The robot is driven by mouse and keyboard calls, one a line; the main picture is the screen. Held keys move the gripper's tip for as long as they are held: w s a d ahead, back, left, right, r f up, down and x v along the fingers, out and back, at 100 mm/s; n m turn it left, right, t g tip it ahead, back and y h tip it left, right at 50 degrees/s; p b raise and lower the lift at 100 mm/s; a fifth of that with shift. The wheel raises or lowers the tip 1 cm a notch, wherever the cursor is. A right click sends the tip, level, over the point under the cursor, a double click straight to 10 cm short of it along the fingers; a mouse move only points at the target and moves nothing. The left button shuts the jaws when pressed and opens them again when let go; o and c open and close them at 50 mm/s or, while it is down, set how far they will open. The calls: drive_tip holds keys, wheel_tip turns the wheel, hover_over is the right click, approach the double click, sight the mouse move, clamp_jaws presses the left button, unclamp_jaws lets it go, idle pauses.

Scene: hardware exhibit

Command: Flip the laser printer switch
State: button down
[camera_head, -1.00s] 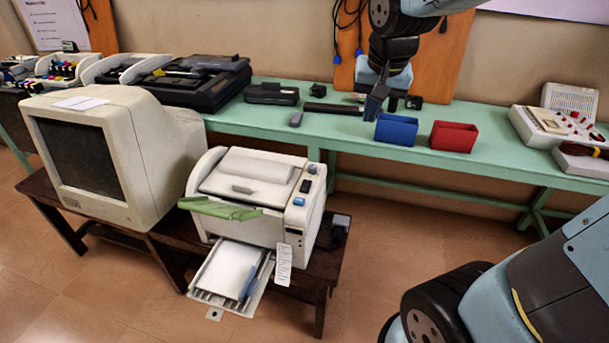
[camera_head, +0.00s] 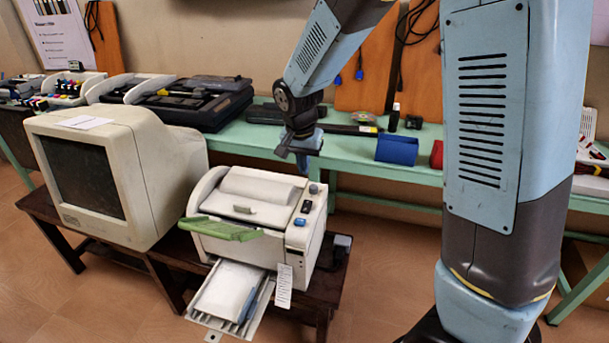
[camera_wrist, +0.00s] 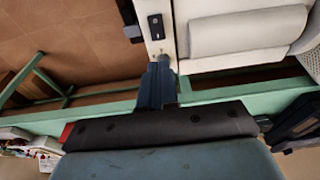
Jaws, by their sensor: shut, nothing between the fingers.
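The white laser printer (camera_head: 265,192) stands on a dark wooden bench, with a green flap and a paper tray at its front. On its right top strip are a grey knob (camera_head: 314,188), a black switch (camera_head: 306,206) and a blue button (camera_head: 299,222). My gripper (camera_head: 303,168) is shut and empty, at the printer's rear right corner, near the knob. In the wrist view, the black rocker switch (camera_wrist: 156,27) with white marks lies ahead of my shut fingertips (camera_wrist: 160,66), apart from them. The fingertips overlap the knob there; I cannot tell whether they touch it.
A beige monitor (camera_head: 150,180) stands left of the printer. Behind is a green table (camera_head: 355,155) with a blue bin (camera_head: 397,149), a partly hidden red bin (camera_head: 436,154) and dark devices. A small black box (camera_head: 342,241) sits right of the printer. Brown floor is free in front.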

sight(307, 202)
drive_tip(key=f, duration=0.4)
drive_tip(key=w+f, duration=0.1)
drive_tip(key=f, duration=0.3)
drive_tip(key=w+d+f, duration=0.1)
drive_tip(key=f, duration=0.3)
drive_tip(key=shift+w+f, duration=0.15)
drive_tip(key=shift+f, duration=0.05)
